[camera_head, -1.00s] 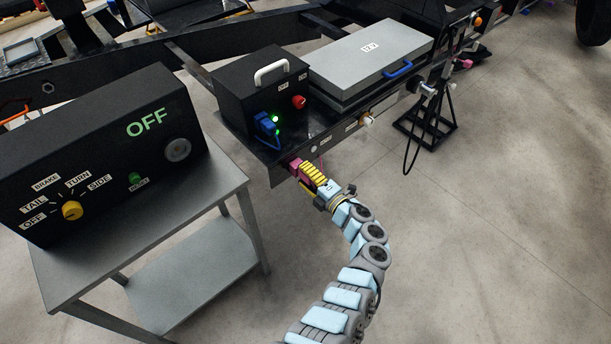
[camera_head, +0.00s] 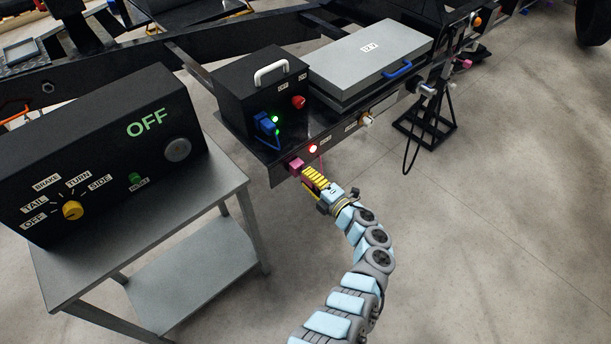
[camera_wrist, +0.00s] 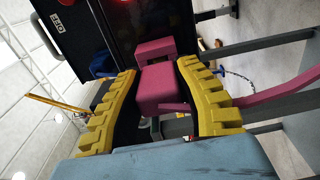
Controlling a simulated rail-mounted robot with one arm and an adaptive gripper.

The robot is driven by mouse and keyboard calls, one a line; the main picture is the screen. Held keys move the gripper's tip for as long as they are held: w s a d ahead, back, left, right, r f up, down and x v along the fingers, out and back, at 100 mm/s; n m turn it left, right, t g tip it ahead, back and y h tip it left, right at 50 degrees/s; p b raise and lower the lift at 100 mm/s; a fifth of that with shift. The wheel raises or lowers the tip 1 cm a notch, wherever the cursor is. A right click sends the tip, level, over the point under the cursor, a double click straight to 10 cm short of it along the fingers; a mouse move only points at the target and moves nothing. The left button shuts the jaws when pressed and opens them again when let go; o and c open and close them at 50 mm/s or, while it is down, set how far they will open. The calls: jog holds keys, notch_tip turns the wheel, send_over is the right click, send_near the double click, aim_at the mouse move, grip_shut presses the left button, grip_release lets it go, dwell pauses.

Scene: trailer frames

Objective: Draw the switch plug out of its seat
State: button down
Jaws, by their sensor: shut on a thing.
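The pink switch plug (camera_wrist: 160,88) sits between the two yellow fingers of my gripper (camera_wrist: 160,95) in the wrist view. The gripper is shut on it. A pink cord (camera_wrist: 285,85) runs off to the right. A second pink block (camera_wrist: 153,48), apparently the seat, lies just beyond the plug; I cannot tell whether they still touch. In the head view my gripper (camera_head: 314,178) is just below and right of the pink block (camera_head: 295,164) at the black shelf's front edge. The fingers hide the plug there.
A red light (camera_head: 312,149) glows on the shelf front. A black box (camera_head: 245,85) with a blue plug (camera_head: 265,123) and a grey case (camera_head: 370,58) stand above. A control console (camera_head: 100,150) reading OFF rests on a metal table (camera_head: 150,245) at left. Open floor lies at right.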

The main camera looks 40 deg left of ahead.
jog(key=shift+s+d+p, duration=0.15)
jog(key=shift+d+p, duration=0.15)
jog(key=shift+d, duration=1.95)
jog(key=w+d+m+t+h, duration=0.35)
jog(key=w+d+t, duration=0.2)
jog(key=d, duration=0.25)
jog(key=w+d+m+t+h, duration=0.2)
jog(key=w+d+m+t, duration=0.3)
jog(key=d, duration=0.3)
jog(key=s+d+r+m+t+h, duration=0.2)
jog(key=d+h, duration=0.4)
jog(key=d, duration=0.4)
jog(key=s+d+r+m+t+h, duration=0.2)
jog(key=d+m+h, duration=0.4)
jog(key=d, duration=0.5)
jog(key=shift+s+t, duration=0.5)
jog(key=shift+t, duration=0.45)
